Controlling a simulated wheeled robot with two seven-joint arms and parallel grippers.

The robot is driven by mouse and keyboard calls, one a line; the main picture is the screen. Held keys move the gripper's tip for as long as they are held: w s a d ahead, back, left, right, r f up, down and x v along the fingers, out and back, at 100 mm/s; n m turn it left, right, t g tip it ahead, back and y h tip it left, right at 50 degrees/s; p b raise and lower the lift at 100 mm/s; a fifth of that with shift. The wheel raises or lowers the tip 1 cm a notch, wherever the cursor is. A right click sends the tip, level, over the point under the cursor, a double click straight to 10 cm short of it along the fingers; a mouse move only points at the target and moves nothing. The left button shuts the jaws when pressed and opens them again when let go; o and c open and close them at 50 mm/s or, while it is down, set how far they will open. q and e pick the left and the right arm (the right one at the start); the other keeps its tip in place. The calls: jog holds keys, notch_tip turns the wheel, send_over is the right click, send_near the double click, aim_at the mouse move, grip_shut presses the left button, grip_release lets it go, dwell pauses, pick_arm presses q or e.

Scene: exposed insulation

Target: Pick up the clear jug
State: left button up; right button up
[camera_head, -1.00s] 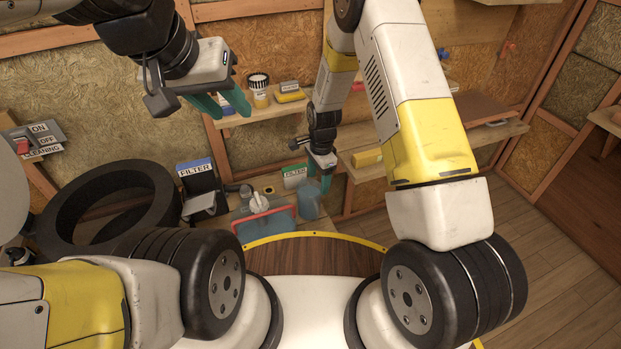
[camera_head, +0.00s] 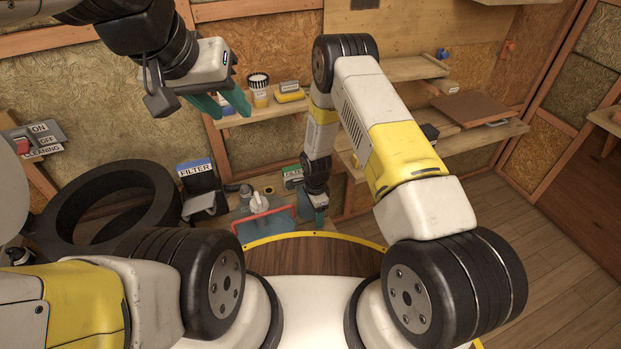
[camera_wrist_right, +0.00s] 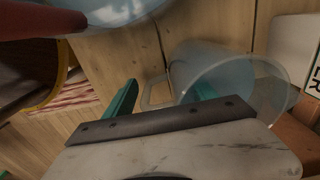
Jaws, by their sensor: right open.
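The clear jug (camera_wrist_right: 215,72) shows in the right wrist view, a see-through bluish vessel just beyond my right gripper (camera_wrist_right: 160,95). Its handle (camera_wrist_right: 153,92) shows in the gap between the two teal fingers. The fingers are apart, and I cannot tell whether one touches the jug. In the head view my right gripper (camera_head: 317,212) is low by the bench, and the arm hides most of the jug there. My left gripper (camera_head: 222,104) is open and empty, high at the left, in front of the shelf.
A bluish bin with a red rim (camera_head: 264,227) stands left of my right gripper. FILTER boxes (camera_head: 195,168) (camera_head: 292,176) stand behind it. A large black ring (camera_head: 60,205) is at the left. A shelf (camera_head: 268,112) holds a striped can (camera_head: 259,88). The floor (camera_head: 545,240) at right is clear.

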grip_shut()
dwell(0.3)
notch_tip(320, 180, up, 10)
jog(key=shift+r, duration=0.25)
notch_tip(320, 180, up, 14)
jog(key=s+d+r+n, duration=0.1)
jog(key=d+n, duration=0.5)
jog(key=d, duration=0.1)
jog(key=s+d+r+n, duration=0.2)
jog(key=d+n, duration=0.5)
jog(key=d, duration=0.1)
jog(key=shift+d+r+n, duration=0.2)
jog(key=shift+r+n, duration=0.05)
jog(key=shift+n, duration=0.05)
